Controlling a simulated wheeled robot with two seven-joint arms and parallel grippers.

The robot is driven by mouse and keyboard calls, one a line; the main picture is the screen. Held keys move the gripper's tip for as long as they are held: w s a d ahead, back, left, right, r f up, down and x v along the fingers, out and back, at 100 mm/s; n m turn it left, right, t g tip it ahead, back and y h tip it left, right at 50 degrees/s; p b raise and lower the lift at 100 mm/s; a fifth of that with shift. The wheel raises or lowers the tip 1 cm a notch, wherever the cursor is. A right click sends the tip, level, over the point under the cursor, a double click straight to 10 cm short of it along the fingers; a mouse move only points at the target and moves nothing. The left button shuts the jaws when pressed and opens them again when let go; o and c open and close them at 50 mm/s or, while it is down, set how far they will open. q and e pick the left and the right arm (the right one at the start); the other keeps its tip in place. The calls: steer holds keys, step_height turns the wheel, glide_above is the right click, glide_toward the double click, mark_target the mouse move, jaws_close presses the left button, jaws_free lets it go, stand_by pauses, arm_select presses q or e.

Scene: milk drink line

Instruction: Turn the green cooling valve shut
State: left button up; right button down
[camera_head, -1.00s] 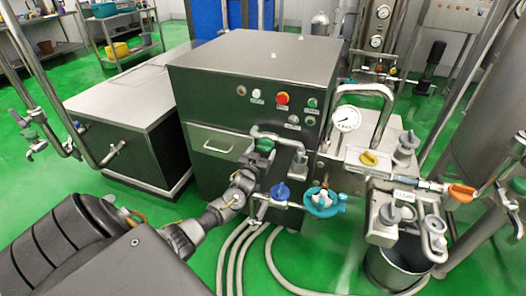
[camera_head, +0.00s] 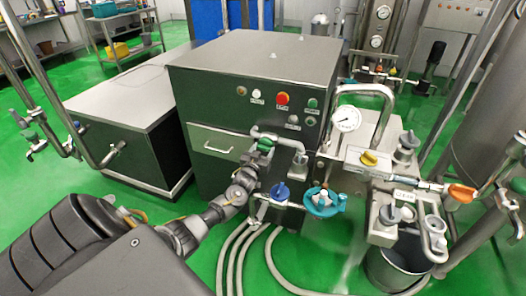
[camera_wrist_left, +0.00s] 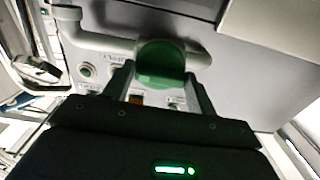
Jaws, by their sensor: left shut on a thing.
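The green cooling valve (camera_head: 265,144) is a green knob on a grey pipe at the front of the dark steel cabinet. In the left wrist view the green knob (camera_wrist_left: 161,62) sits between the two fingers of my left gripper (camera_wrist_left: 158,80). In the head view my left gripper (camera_head: 256,158) reaches up to the knob from below left and is shut on it. The fingers hide part of the knob's sides. My right gripper is not in view.
A blue valve (camera_head: 280,191) and a teal handwheel (camera_head: 324,202) sit close below and right of the gripper. A yellow knob (camera_head: 369,158) and an orange handle (camera_head: 461,193) are further right. Pale hoses (camera_head: 236,250) run down to the green floor.

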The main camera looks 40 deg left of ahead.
arm_select(q)
steer(key=shift+m, duration=0.8)
steer(key=m+p, duration=0.1)
steer(key=m, duration=0.7)
steer(key=m+p, duration=0.1)
steer(key=m, duration=0.3)
steer(key=shift+m+p, duration=0.35)
steer(key=shift+m, duration=1.65)
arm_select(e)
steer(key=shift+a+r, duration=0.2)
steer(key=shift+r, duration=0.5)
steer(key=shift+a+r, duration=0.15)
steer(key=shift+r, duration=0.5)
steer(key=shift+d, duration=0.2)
